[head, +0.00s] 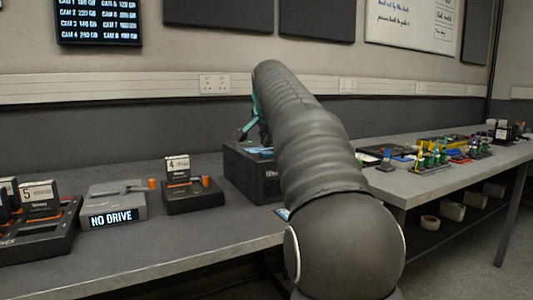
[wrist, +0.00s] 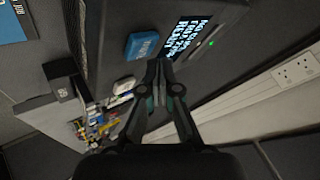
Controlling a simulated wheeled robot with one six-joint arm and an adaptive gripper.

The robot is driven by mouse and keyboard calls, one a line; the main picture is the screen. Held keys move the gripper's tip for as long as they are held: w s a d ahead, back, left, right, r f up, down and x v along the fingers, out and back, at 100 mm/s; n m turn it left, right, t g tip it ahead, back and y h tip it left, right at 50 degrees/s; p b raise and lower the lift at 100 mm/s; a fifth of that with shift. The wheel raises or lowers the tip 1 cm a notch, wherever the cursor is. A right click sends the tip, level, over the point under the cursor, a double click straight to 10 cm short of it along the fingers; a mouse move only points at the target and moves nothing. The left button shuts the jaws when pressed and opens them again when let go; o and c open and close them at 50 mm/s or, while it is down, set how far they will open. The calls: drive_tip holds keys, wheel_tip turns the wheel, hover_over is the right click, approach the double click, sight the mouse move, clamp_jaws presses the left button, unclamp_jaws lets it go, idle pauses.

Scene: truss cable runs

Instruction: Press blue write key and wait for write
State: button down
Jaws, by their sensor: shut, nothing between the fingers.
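The blue write key (wrist: 143,45) shows in the wrist view, raised on a dark device face (wrist: 112,35). Next to it is a lit display (wrist: 188,33) with white text, too small and tilted to read surely, and a green light (wrist: 211,43). My gripper (wrist: 158,64) is shut and empty, its tips just below and right of the key in the picture; I cannot tell whether they touch it. In the head view the dark box (head: 241,176) stands on the bench, and my arm hides part of it and most of my gripper (head: 240,134).
Left on the bench are a grey unit reading "NO DRIVE" (head: 113,206), a black dock with a drive marked 4 (head: 194,197), and a dock with a drive marked 5 (head: 38,200). The right bench (head: 430,181) holds several small coloured items. A socket rail (head: 120,87) runs along the wall.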

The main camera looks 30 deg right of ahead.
sight(266, 152)
drive_tip(key=shift+f, duration=0.15)
drive_tip(key=shift+f, duration=0.3)
drive_tip(key=shift+f+b, duration=0.5)
drive_tip(key=shift+b, duration=0.05)
idle(0.7)
drive_tip(key=shift+r, duration=0.15)
drive_tip(key=shift+r+p, duration=0.8)
drive_tip(key=shift+p, duration=0.2)
wheel_tip(266, 152, up, 3)
drive_tip(key=p, duration=0.2)
drive_tip(key=shift+f+p, duration=0.15)
drive_tip(key=shift+p, duration=0.2)
drive_tip(key=shift+r, duration=1.15)
